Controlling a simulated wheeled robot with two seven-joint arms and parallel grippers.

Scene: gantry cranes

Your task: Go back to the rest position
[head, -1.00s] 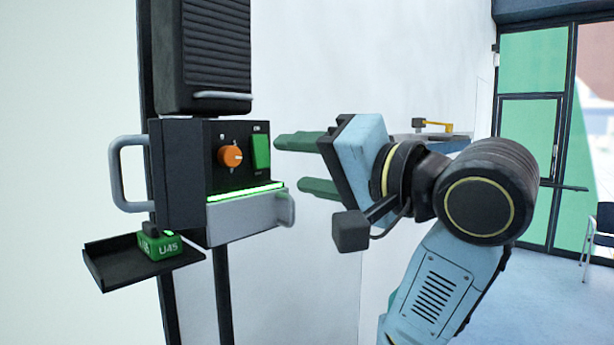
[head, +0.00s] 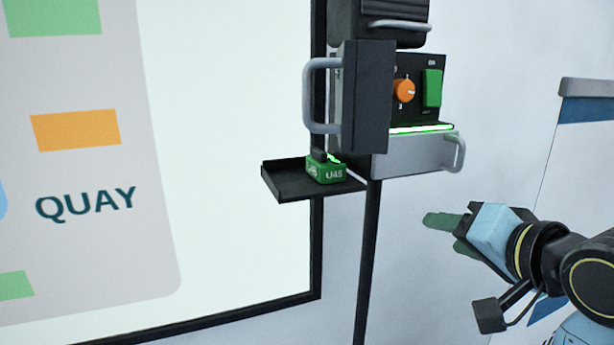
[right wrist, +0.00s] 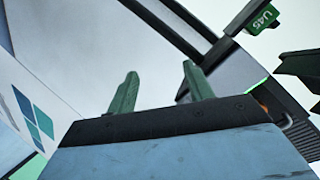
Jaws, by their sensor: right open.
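My right gripper (head: 447,228) is open and empty in the head view, low and to the right of the wall-mounted control box (head: 362,100). Its two green fingers also show apart in the right wrist view (right wrist: 160,90), with nothing between them. The box has an orange knob (head: 403,91), a green switch (head: 432,88) and a lit green strip (head: 421,128). A green block marked U45 (head: 327,172) sits on a small black tray (head: 282,182) left of the box; it also shows in the right wrist view (right wrist: 262,20). My left gripper is not in view.
A large board (head: 60,130) with the word QUAY fills the left of the head view. A dark post (head: 366,250) runs down below the box. A blue-and-white panel (head: 585,130) stands at the right. The wall between box and panel is bare.

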